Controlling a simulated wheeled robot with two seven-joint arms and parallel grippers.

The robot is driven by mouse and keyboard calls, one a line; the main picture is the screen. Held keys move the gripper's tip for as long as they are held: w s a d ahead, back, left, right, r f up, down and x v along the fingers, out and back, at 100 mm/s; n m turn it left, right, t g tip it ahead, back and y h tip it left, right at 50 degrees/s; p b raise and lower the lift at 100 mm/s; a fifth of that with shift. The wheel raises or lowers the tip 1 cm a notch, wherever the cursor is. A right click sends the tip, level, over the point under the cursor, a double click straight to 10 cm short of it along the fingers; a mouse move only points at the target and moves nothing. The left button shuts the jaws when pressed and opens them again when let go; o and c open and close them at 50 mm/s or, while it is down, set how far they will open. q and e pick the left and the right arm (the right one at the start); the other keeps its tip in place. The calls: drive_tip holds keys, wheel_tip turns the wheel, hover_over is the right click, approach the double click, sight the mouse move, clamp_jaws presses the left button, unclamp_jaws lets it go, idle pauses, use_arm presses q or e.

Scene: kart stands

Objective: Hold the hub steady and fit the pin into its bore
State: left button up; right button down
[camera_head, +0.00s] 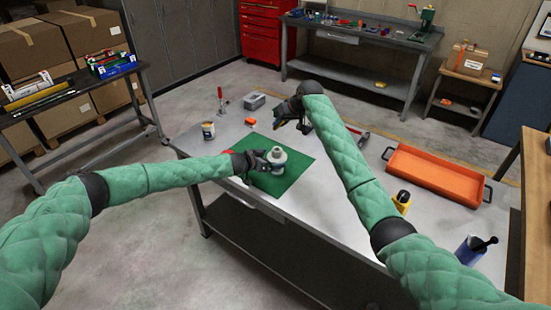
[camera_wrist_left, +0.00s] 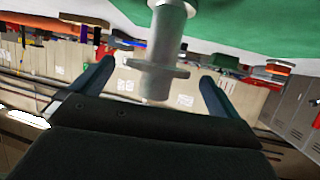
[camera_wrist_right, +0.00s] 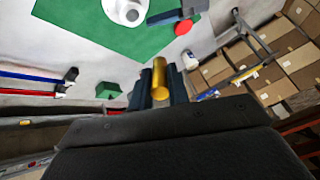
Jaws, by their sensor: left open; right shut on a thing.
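The hub (camera_head: 277,157) is a pale grey, stepped round part standing on a green mat (camera_head: 296,180) on the metal bench. In the left wrist view the hub (camera_wrist_left: 163,65) stands between the spread fingers of my left gripper (camera_wrist_left: 156,73), with gaps on both sides. The left gripper (camera_head: 259,161) is open at the hub's left side. My right gripper (camera_head: 290,116) is above the bench, behind the hub. It is shut on the gold pin (camera_wrist_right: 160,80), which shows between its fingers. The pin is not clear in the head view.
An orange tray (camera_head: 436,172) and a yellow bottle (camera_head: 402,201) are on the bench's right side. A tin (camera_head: 208,131), an orange block (camera_head: 250,121), a grey box (camera_head: 254,101) and a red-handled clamp (camera_head: 222,99) stand left and behind. The mat around the hub is clear.

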sight(273, 158)
use_arm(q)
drive_tip(key=shift+x, duration=1.7)
drive_tip(key=c, duration=1.2)
drive_tip(key=shift+c, duration=0.3)
use_arm(e)
drive_tip(key=shift+r, duration=0.1)
